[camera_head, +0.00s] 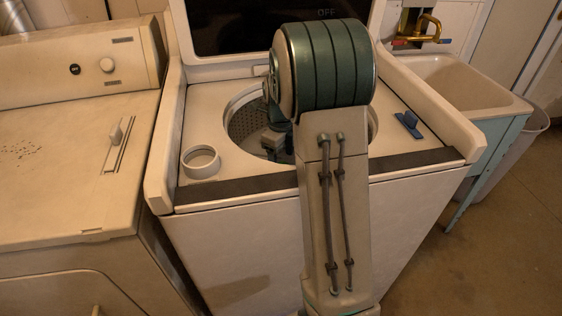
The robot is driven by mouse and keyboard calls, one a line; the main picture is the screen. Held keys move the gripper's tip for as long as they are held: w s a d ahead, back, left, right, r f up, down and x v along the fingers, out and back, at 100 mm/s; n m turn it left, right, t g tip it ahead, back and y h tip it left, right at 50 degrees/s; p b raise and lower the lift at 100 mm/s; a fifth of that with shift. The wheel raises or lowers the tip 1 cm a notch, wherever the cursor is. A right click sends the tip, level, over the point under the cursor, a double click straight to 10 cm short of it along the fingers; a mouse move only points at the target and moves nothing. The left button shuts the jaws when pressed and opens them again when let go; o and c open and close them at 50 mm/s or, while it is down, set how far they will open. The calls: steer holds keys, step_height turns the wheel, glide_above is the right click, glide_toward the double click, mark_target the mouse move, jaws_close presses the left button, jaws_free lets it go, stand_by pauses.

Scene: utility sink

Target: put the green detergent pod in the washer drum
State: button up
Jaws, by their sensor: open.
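The top-loading washer (240,230) stands in the middle with its lid up. Its round metal drum (242,115) is open, and my arm hides much of the opening. My gripper (270,142) is partly visible at the drum opening, left of my arm's big green joint; it is open, but its fingertips are hard to make out. I cannot see the green detergent pod; it may be hidden behind my arm or inside the drum.
A white ring-shaped cup (201,161) sits on the washer top at left, and a small blue object (408,123) lies at right. A dryer (70,170) stands close on the left. A utility sink (460,85) with a brass faucet (425,30) is at right.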

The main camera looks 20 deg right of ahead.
mark_target(281, 166)
step_height(281, 166, up, 9)
steer(key=p, duration=0.1)
steer(key=shift+a, duration=0.1)
stand_by(0.3)
